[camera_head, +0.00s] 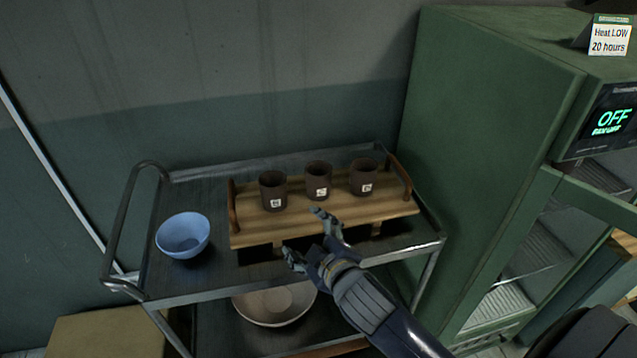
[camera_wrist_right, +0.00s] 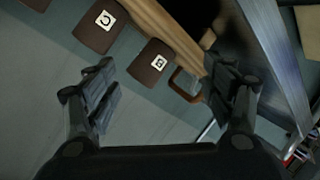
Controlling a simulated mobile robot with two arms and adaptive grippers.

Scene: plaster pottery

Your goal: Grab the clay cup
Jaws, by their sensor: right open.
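Three dark brown clay cups with small white labels stand in a row on a wooden tray (camera_head: 390,209): a left cup (camera_head: 272,187), a middle cup (camera_head: 318,178) and a right cup (camera_head: 363,176). My right gripper (camera_head: 306,236) is open and empty, in front of the tray, below and short of the middle cup. In the right wrist view, two labelled cups (camera_wrist_right: 98,30) (camera_wrist_right: 148,68) show beyond the open fingers (camera_wrist_right: 165,90), apart from them. My left gripper is not in view.
The tray stands on a metal cart (camera_head: 200,290). A blue bowl (camera_head: 183,238) sits at the cart's left, and a pale bowl (camera_head: 275,303) is on the lower shelf. A green oven cabinet (camera_head: 490,130) with an "OFF" display stands close on the right.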

